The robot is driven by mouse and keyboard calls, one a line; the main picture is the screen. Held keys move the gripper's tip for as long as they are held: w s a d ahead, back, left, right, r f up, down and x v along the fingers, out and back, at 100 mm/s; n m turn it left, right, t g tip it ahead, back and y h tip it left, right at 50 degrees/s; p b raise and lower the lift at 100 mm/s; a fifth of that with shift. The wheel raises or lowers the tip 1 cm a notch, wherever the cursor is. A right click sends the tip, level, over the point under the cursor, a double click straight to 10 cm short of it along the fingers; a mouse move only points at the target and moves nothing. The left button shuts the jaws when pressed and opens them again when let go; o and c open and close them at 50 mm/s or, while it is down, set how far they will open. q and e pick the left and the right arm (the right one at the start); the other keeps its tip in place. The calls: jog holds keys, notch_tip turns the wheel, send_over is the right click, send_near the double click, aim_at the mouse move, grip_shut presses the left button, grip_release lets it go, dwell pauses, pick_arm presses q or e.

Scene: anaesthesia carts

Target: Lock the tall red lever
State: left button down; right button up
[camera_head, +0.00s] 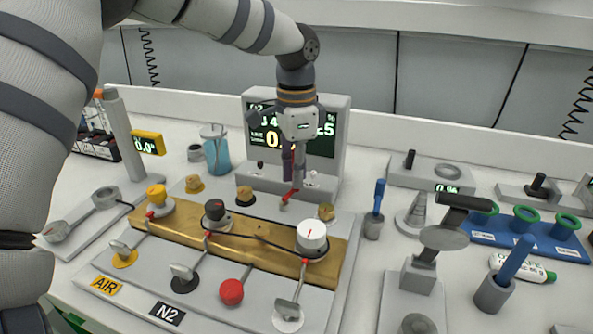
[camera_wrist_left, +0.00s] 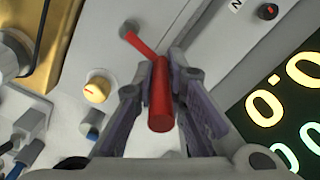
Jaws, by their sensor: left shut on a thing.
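The tall red lever (camera_head: 289,196) stands at the foot of the grey display unit, behind the gold manifold; only its lower red part shows in the head view. In the left wrist view the red lever (camera_wrist_left: 160,105) is an upright bar with a thin red arm slanting to a grey pivot. My left gripper (camera_head: 295,165) points down over it from above. Its fingers are shut on the lever, one on each side, as the left wrist view shows at the fingertips (camera_wrist_left: 161,75). The fingers hide the lever's upper part in the head view. My right gripper is not in view.
The display unit (camera_head: 338,125) rises close behind my left gripper. The gold manifold (camera_head: 262,240) with yellow, black and white knobs lies in front. A blue-liquid jar (camera_head: 216,150) stands to the left. A blue-handled tool in a cup (camera_head: 374,225) stands to the right.

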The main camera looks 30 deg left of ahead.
pick_arm(q)
jog(key=shift+w+a+r+n, duration=0.15)
jog(key=shift+a+n, duration=0.2)
jog(key=shift+n, duration=0.35)
jog(key=shift+a+n, duration=0.15)
jog(key=shift+n, duration=0.35)
jog(key=c, duration=1.6)
grip_release()
notch_tip(320, 180, up, 12)
